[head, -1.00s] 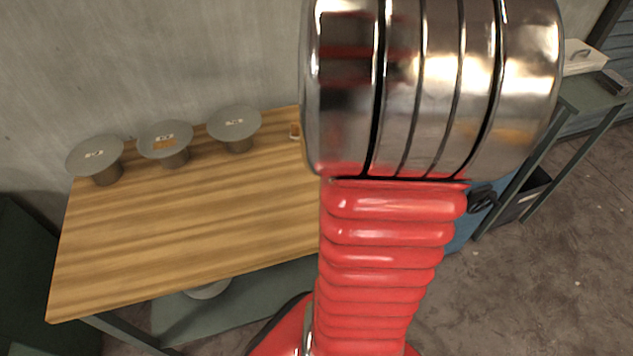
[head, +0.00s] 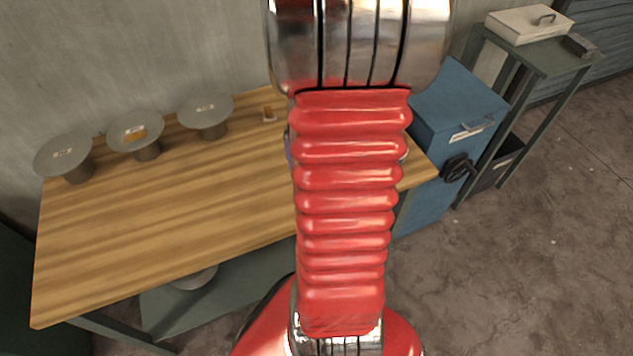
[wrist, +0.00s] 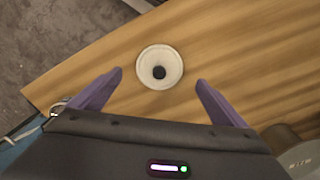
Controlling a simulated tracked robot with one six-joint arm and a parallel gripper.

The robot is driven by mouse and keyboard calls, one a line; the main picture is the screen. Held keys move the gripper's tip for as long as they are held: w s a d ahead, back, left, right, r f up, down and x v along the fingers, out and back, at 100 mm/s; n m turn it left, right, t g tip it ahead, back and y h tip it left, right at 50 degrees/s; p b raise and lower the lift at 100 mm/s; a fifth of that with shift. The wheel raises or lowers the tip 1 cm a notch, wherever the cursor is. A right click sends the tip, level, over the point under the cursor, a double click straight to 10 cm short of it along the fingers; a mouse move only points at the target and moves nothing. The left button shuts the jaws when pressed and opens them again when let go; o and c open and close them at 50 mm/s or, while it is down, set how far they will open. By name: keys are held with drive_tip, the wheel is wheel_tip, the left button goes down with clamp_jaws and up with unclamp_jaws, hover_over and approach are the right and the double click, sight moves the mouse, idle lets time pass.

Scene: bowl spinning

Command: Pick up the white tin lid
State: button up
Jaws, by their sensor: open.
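A round white lid (wrist: 160,54) with a dark knob at its centre lies on the wooden table in the wrist view. My gripper (wrist: 160,80) is open, with its two purple fingers spread apart. In the wrist view the lid appears just beyond the fingertips, roughly centred between them, and nothing is held. The height of the fingers above the lid cannot be told. In the head view my red arm hides the lid and most of the gripper.
The wooden table (head: 170,210) carries several grey round stands at the back, one being the left stand (head: 66,153). A small item (head: 268,114) sits near the back edge. A blue cabinet (head: 455,110) and a side table with a white box (head: 528,24) stand at right.

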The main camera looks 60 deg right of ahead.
drive_tip(key=shift+f, duration=0.1)
drive_tip(key=shift+f, duration=2.6)
drive_tip(key=shift+c, duration=0.3)
drive_tip(key=c, duration=1.1)
